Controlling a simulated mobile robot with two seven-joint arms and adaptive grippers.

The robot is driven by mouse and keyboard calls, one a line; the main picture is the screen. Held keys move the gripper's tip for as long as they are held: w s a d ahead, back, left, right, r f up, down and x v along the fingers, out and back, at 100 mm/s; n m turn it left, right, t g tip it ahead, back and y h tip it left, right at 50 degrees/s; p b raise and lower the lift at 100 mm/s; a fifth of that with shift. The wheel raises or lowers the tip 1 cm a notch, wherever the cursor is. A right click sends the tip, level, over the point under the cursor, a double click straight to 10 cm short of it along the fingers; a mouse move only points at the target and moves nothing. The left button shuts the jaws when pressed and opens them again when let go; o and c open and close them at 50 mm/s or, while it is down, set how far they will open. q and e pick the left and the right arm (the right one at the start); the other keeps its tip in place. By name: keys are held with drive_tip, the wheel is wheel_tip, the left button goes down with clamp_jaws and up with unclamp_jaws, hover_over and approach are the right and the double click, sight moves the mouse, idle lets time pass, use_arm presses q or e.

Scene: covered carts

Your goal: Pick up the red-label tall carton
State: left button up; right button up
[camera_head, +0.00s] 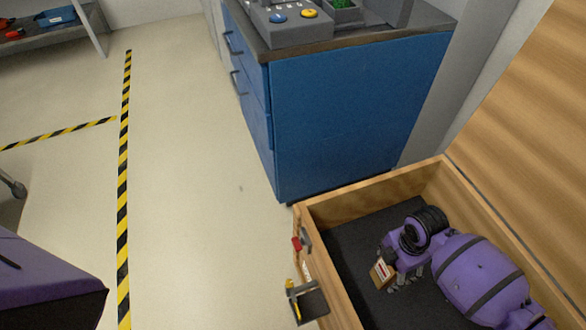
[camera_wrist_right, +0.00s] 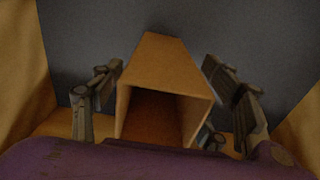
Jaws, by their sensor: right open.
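The red-label tall carton (camera_head: 383,273) is a small tan box with a white and red label. It is inside the wooden-walled cart (camera_head: 333,273), on the dark floor, partly hidden by my right gripper (camera_head: 396,274). My right arm comes in from the lower right. In the right wrist view the carton (camera_wrist_right: 163,62) is between the two spread fingers of the right gripper (camera_wrist_right: 163,98), with a dark gap on each side near its upper part. The carton's near end looks dark and hollow. Its label does not show there. My left gripper is not in view.
The cart's walls surround the right gripper. A wooden panel (camera_head: 535,100) rises at the right. Small tools hang on the cart's outer left side. A blue cabinet (camera_head: 345,115) stands behind the cart. Open floor (camera_head: 195,200) with striped tape lies to the left.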

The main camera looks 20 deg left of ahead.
drive_tip(key=c, duration=1.2)
drive_tip(key=shift+r, duration=0.1)
